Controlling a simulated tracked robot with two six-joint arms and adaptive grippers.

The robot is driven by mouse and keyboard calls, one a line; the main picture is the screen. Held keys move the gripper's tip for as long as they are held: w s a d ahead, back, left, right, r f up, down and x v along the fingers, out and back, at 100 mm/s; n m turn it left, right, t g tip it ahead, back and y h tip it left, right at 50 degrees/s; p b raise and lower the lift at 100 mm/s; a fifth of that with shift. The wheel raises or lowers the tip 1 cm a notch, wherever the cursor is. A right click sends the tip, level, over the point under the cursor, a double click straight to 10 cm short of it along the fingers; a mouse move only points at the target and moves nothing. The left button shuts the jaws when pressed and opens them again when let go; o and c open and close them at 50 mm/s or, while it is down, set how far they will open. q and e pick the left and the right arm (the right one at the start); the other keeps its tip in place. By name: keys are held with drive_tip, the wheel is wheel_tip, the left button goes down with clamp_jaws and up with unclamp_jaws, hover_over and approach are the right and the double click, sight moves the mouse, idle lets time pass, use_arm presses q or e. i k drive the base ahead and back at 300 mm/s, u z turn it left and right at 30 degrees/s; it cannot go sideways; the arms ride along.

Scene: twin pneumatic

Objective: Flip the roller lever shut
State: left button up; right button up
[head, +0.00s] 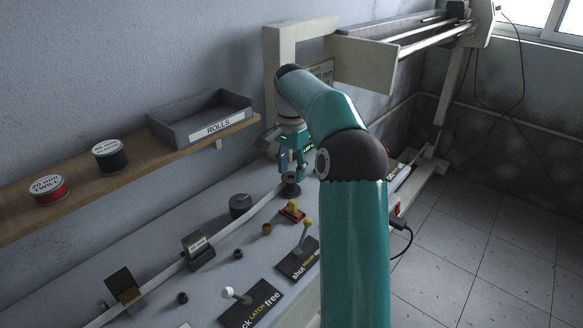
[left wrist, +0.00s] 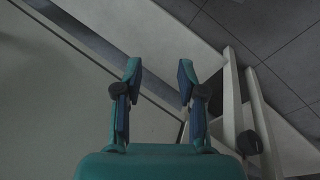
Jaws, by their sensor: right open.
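The lever with a yellow knob (head: 308,223) stands on a black plate (head: 296,262) marked "shut" in the head view. Its knob leans up and to the right; the rest of the plate's lettering is partly hidden by my right arm. My right gripper (head: 291,172) is open, pointing down just above a dark spool-shaped part (head: 291,188), beyond the lever and apart from it. I cannot tell if it touches that part. My left gripper (left wrist: 160,72) is open and empty in the left wrist view, and out of the head view.
A small red-based yellow knob (head: 293,208) lies between the lever and the spool part. A pale strip (head: 157,283) crosses the bench. A wall shelf (head: 100,184) holds a grey tray (head: 200,118) and reels.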

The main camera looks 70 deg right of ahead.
sight(305, 232)
drive_tip(key=k, duration=1)
